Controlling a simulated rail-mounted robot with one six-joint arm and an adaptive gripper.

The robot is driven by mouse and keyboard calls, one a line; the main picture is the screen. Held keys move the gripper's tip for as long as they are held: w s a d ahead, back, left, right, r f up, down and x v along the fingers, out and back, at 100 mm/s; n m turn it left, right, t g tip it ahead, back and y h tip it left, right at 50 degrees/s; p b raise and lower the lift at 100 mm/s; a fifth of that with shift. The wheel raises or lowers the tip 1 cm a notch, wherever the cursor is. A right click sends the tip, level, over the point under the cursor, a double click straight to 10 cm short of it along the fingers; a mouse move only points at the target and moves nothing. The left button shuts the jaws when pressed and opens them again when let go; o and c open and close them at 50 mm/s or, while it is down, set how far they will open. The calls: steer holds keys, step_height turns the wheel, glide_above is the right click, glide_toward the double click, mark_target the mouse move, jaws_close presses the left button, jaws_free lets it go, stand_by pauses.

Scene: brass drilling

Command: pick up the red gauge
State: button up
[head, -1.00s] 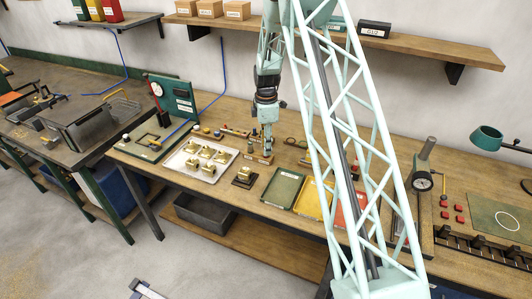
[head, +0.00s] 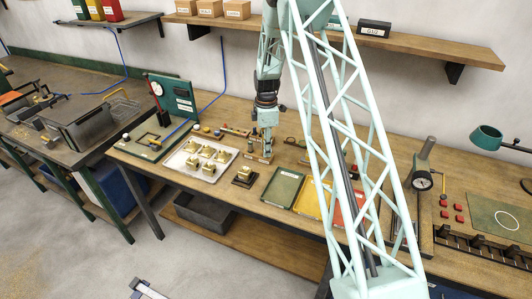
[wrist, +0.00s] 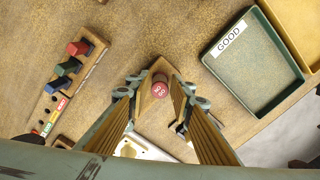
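The red gauge (wrist: 160,88), a round red end marked "NO GO", shows in the wrist view standing up from a wooden holder (wrist: 151,108). My gripper (wrist: 162,86) is open, with one finger on each side of the gauge and gaps visible between fingers and red end. In the head view my gripper (head: 267,152) points straight down at the wooden holder (head: 256,158) on the bench; the gauge itself is hard to make out there. I cannot tell the exact height of the fingertips against the gauge.
A green tray labelled "GOOD" (wrist: 219,72) lies to the right in the wrist view. A wooden rack (wrist: 89,64) with red, blue and green pieces is at the left. In the head view, a white tray (head: 181,166) with several brass parts and a dark fixture (head: 236,182) stand close by.

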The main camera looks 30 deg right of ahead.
steer(key=c, duration=0.6)
steer(key=shift+r, duration=0.2)
steer(key=shift+r+b, duration=0.3)
steer(key=shift+r, duration=1.2)
steer(key=s, duration=0.5)
steer(key=s+r+b, duration=0.1)
steer(key=s, duration=0.4)
steer(key=s+b, duration=0.1)
steer(key=s, duration=0.5)
steer(key=shift+a+r, duration=0.3)
steer(key=shift+a, duration=0.1)
steer(key=shift+w+a+r, duration=0.1)
